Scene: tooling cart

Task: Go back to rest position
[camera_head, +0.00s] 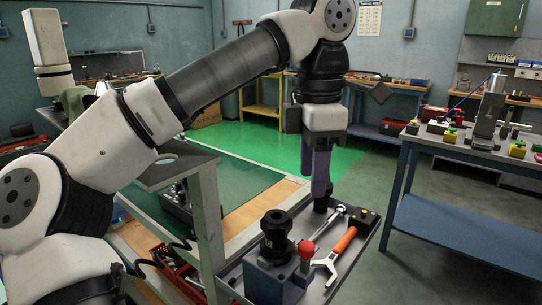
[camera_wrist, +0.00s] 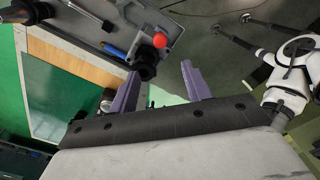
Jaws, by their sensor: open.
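My gripper (camera_head: 320,190) hangs from the arm with its purple fingers pointing down over the far end of the cart's grey tray (camera_head: 348,275). In the wrist view my gripper (camera_wrist: 160,78) shows its two purple fingers spread apart, with nothing held between them. The fingertips appear close to a small dark piece at the tray's far end; I cannot tell whether they touch it.
On the tray are a black cylindrical holder (camera_head: 276,232) on a grey block, a red knob (camera_head: 306,249), an orange-handled tool (camera_head: 342,242), and a wrench (camera_head: 332,218). A workbench (camera_head: 455,150) with several parts stands right. Floor between them is clear.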

